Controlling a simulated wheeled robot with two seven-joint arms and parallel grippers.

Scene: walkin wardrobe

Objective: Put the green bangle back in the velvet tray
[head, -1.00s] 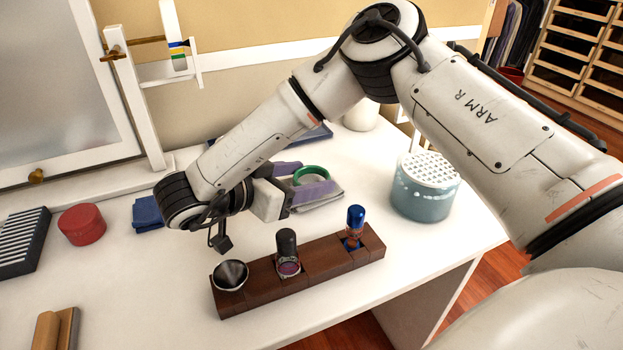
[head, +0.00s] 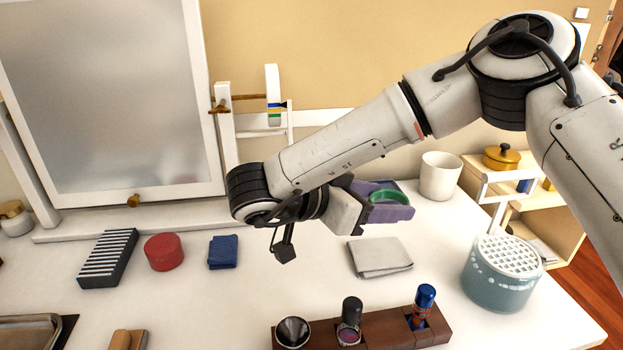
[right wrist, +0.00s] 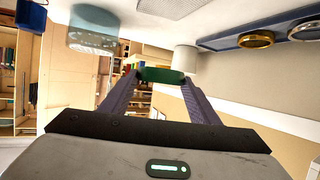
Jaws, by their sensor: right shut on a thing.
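The green bangle (head: 388,197) is held between the purple fingers of my right gripper (head: 402,201), up off the table, behind and above the folded grey cloth. In the right wrist view the bangle (right wrist: 162,75) spans the gap between the two fingertips (right wrist: 163,80). A blue tray (right wrist: 232,40) at the upper right of that view holds a gold bangle (right wrist: 256,39) and a silvery one (right wrist: 306,28); it looks like the velvet tray. My left gripper is not in view.
The grey cloth (head: 381,257) lies flat. A wooden holder (head: 380,333) with several items stands in front. A teal pot with a perforated top (head: 503,275) and white cup (head: 440,176) are at right. A red round box (head: 164,252) and blue cloth (head: 222,252) lie left.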

